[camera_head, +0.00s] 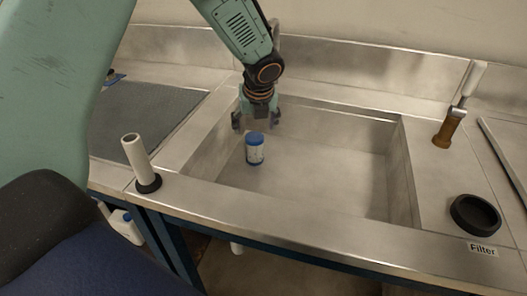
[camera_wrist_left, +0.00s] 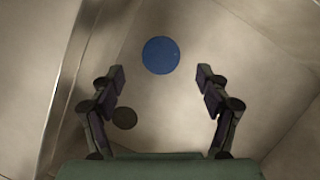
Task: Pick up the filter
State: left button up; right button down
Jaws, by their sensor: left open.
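In the left wrist view, the filter shows as a round blue lid (camera_wrist_left: 160,55). My left gripper (camera_head: 255,122) is open and empty, a little above the filter. In the left wrist view, my left gripper (camera_wrist_left: 158,85) has its two fingers spread wide, with the lid ahead between and beyond the tips. My right gripper is in neither view.
A black ring-shaped holder (camera_head: 475,214) sits on the counter at right, by a label (camera_head: 482,249) reading "Filter". The sink walls surround the filter.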

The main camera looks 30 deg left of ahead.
aim_at(255, 138)
pick_arm(q)
jog(key=shift+d+f, duration=0.2)
jog(key=shift+f, duration=0.1)
jog(key=x, duration=0.1)
jog(key=b+x, duration=0.1)
jog(key=shift+a+f, duration=0.3)
jog(key=shift+a, duration=0.15)
jog(key=f, duration=0.1)
jog(key=w+f+b, duration=0.1)
jog(key=f, duration=0.1)
jog(key=shift+b, duration=0.3)
jog(key=shift+w+a+f, duration=0.1)
jog(key=shift+a+f, duration=0.1)
jog(key=shift+f, duration=0.05)
jog(key=shift+w+a+f, duration=0.15)
jog(key=shift+a+f, duration=0.05)
jog(key=shift+d+r, duration=0.2)
jog(key=c, duration=0.5)
jog(key=shift+a+f, duration=0.15)
jog(key=c, duration=1)
